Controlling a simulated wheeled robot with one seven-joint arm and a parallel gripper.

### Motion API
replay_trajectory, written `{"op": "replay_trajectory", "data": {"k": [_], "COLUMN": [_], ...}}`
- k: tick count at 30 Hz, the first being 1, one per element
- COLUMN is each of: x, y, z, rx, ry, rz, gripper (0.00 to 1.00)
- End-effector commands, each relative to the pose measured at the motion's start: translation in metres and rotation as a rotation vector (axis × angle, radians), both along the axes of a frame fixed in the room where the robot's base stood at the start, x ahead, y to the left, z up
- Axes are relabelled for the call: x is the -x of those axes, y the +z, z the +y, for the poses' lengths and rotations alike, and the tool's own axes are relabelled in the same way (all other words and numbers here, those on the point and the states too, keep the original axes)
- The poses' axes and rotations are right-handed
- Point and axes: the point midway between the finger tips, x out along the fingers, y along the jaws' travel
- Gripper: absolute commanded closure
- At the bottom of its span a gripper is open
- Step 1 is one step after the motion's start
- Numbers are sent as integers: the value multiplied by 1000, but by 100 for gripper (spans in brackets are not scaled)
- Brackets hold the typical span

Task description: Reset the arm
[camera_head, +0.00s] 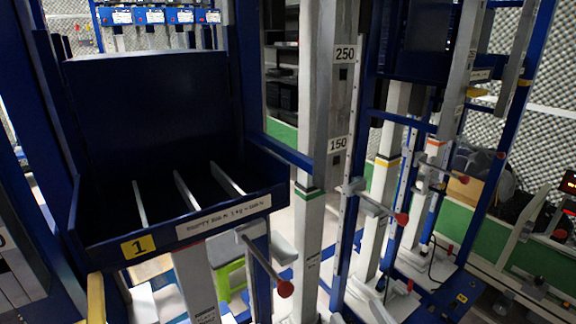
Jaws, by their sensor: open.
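No part of my arm or gripper can be made out in the head view. I cannot tell where the gripper is or how the arm is posed.
A dark blue bin (185,222) with dividers and a yellow "1" label fills the left. A grey column (313,150) beside a "150" and "250" scale stands mid-view. Red-knobbed levers (285,288) stick out. More white columns (390,170) and a green-panelled bench (535,262) stand right.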

Motion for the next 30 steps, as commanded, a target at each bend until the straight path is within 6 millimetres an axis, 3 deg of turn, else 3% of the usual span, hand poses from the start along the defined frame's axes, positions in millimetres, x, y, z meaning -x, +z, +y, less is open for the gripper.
{"op": "replay_trajectory", "data": {"k": [5,12,24,30], "x": [34,105,231,261], "y": [-31,-73,-128,-144], "z": [-35,-72,-91,-94], "rx": [-46,-62,17,28], "ry": [-106,-219,-303,-327], "rz": [36,95,311,404], "gripper": [54,54,54,54]}}
